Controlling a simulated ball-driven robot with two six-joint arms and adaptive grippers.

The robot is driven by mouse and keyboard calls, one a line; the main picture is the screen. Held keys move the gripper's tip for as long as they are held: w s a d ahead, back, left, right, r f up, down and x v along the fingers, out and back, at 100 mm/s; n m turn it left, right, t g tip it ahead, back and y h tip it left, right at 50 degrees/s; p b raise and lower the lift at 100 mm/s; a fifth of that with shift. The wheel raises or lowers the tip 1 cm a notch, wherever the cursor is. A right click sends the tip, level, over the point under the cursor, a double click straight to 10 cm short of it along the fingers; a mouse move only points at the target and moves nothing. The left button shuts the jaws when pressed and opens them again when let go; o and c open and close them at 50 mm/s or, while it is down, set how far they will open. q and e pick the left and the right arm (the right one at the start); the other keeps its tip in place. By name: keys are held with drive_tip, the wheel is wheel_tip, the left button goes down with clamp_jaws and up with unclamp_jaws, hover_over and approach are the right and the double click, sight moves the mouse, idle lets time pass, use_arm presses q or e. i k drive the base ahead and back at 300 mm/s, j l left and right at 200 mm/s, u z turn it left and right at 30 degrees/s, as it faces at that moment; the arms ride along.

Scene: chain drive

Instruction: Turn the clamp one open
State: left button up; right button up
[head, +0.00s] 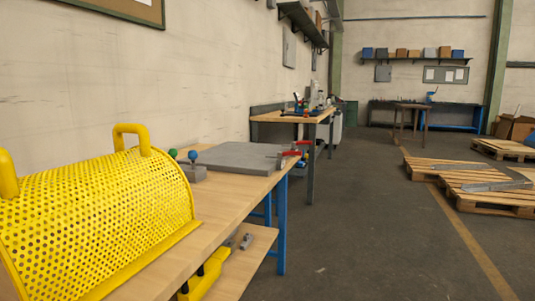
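Two small red-handled parts, which look like clamps, sit at the far right edge of a grey plate (240,157) on the wooden bench. One red handle (290,154) is nearer and the other red handle (303,143) is just behind it. Both are small, and I cannot tell which is clamp one or whether either is open. A grey block (194,174) with a green knob (173,153) and a blue knob (193,155) stands at the plate's left. Neither of my grippers is in view.
A yellow perforated guard (100,215) with two handles covers the near end of the bench (225,203). A lower shelf (250,262) holds small grey parts and a yellow object. Pallets (485,185) lie at right. The floor (370,230) between is clear.

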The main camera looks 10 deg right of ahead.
sight(292, 154)
drive_tip(key=i+l+u, duration=0.7)
drive_tip(key=l, duration=0.1)
